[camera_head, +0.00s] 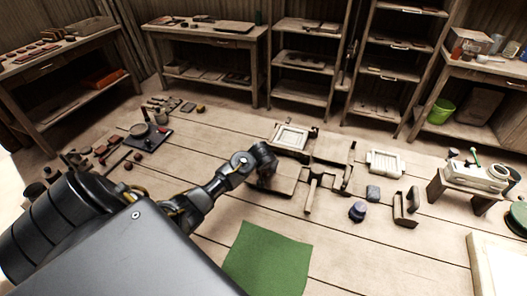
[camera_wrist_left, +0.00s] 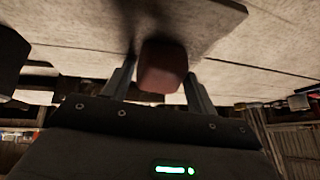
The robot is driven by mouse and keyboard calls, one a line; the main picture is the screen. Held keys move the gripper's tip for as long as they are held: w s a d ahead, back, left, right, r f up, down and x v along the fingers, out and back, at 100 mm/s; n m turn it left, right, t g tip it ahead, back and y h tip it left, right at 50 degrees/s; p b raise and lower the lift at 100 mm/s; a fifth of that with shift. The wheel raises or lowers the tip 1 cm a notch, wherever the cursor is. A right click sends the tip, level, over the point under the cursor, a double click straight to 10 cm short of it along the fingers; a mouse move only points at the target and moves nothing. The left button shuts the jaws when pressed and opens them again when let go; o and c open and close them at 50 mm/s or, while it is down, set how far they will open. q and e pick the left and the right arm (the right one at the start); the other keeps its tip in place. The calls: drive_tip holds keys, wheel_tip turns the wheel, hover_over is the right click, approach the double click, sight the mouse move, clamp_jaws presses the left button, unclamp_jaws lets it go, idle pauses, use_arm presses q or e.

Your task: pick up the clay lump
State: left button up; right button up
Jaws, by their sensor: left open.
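A reddish-brown block that looks like the clay lump (camera_wrist_left: 162,66) shows in the left wrist view. It lies between the two fingers of my left gripper (camera_wrist_left: 160,76), close to the gripper's palm. The fingers stand on either side of it, apart on the left of the picture; contact on the right is hard to tell. My right gripper is not in view.
A green cloth (camera_head: 268,258) lies in front. Small tools lie at left.

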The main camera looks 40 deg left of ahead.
use_arm(q)
drive_tip(key=shift+f, duration=0.1)
drive_tip(key=c, duration=0.8)
